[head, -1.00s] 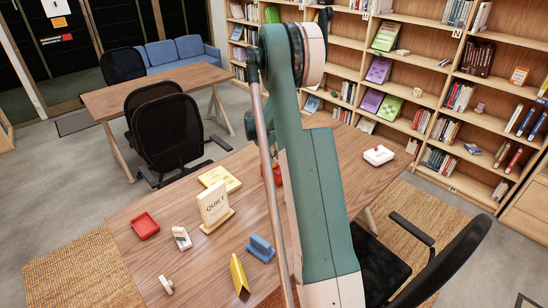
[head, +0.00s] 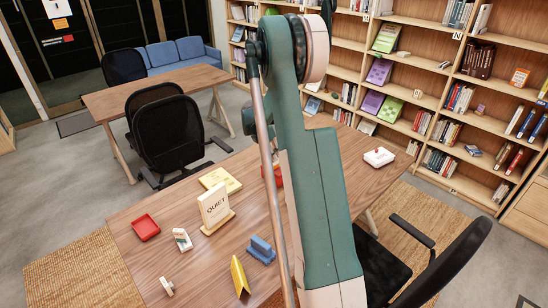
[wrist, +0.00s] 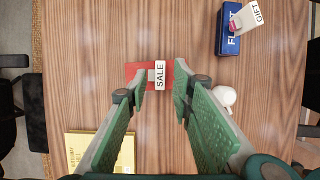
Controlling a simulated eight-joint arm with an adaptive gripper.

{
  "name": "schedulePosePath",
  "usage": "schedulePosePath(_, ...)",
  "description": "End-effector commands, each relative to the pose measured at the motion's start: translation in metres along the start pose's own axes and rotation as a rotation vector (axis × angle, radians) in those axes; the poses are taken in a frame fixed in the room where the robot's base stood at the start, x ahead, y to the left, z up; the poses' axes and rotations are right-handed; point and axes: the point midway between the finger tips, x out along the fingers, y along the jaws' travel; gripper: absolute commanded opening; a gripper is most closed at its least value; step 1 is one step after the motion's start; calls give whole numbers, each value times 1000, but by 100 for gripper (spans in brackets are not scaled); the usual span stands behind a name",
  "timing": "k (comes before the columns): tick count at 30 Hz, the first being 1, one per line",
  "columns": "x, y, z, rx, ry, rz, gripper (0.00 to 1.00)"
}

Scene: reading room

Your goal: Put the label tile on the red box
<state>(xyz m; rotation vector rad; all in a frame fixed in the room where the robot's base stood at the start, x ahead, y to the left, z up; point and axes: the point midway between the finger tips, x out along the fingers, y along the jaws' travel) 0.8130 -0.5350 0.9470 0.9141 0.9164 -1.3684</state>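In the wrist view, a white label tile (wrist: 159,75) reading SALE, with a grey piece at its left side, lies over a red box (wrist: 133,68). It seems to rest on the box, but contact cannot be made out from above. My gripper (wrist: 159,84) is open, with one green finger on each side of the tile and a visible gap to both. The fingers cover parts of the red box. In the head view, only a bit of the red box (head: 278,178) shows beside my arm, which hides the gripper and the tile.
In the wrist view, a blue box (wrist: 229,40) with a GIFT tile (wrist: 246,17) stands upper right, and a white rounded object (wrist: 224,96) sits right of my gripper. A yellow book (wrist: 85,150) lies lower left. A QUIET sign (head: 214,207) and red tray (head: 145,227) stand on the table.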

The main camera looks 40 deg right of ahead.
Motion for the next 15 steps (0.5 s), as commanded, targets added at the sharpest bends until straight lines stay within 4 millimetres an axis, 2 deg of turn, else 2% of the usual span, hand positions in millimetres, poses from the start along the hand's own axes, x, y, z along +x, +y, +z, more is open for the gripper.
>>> schedulePosePath(9,-50,0,0,-1,0,0,24)
schedulePosePath(15,-71,0,0,0,0,0,24)
